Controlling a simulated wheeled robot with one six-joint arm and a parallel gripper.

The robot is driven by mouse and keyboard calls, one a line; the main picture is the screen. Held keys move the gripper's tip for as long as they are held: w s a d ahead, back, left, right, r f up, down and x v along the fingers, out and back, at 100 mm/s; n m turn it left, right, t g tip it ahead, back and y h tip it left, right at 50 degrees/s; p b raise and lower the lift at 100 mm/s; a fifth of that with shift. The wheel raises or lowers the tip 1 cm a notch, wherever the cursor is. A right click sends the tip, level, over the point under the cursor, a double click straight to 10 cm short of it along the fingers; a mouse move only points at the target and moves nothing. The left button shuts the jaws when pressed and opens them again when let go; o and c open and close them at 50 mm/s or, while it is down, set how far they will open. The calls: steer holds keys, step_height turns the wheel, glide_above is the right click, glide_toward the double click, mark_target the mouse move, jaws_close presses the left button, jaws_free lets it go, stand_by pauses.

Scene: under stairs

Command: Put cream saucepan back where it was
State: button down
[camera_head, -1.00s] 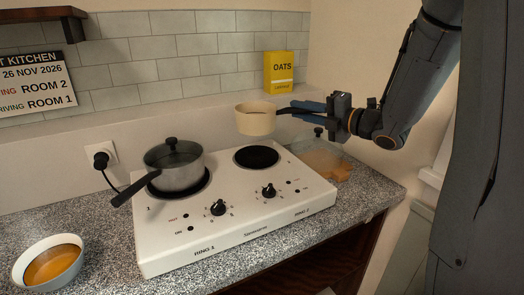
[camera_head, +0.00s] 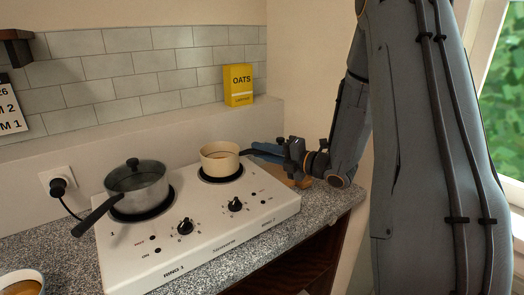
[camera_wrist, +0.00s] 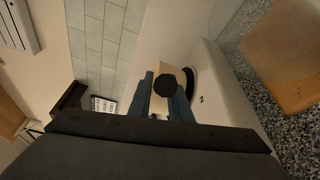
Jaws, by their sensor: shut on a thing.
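The cream saucepan (camera_head: 219,158) is upright over the black right-hand ring (camera_head: 221,173) of the white hob, at or very near its surface. I cannot tell whether its base fully touches. Its dark handle points right, into my gripper (camera_head: 264,152). My gripper is shut on the handle. In the wrist view, the blue-grey fingers (camera_wrist: 161,97) flank the handle's round dark end (camera_wrist: 166,84), with part of the cream saucepan (camera_wrist: 181,76) behind it.
A grey lidded saucepan (camera_head: 137,187) stands on the left ring, its handle towards the front left. The yellow oats box (camera_head: 238,85) is on the ledge behind. A wooden board (camera_wrist: 287,58) lies on the counter right of the hob. A bowl (camera_head: 21,283) is front left.

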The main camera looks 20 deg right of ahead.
steer(key=c, duration=1.6)
jaws_free()
steer(key=shift+f, duration=0.1)
steer(key=shift+c, duration=0.2)
steer(key=shift+r, duration=0.25)
steer(key=b+v, duration=0.3)
steer(key=v, duration=0.9)
steer(key=shift+f, duration=0.1)
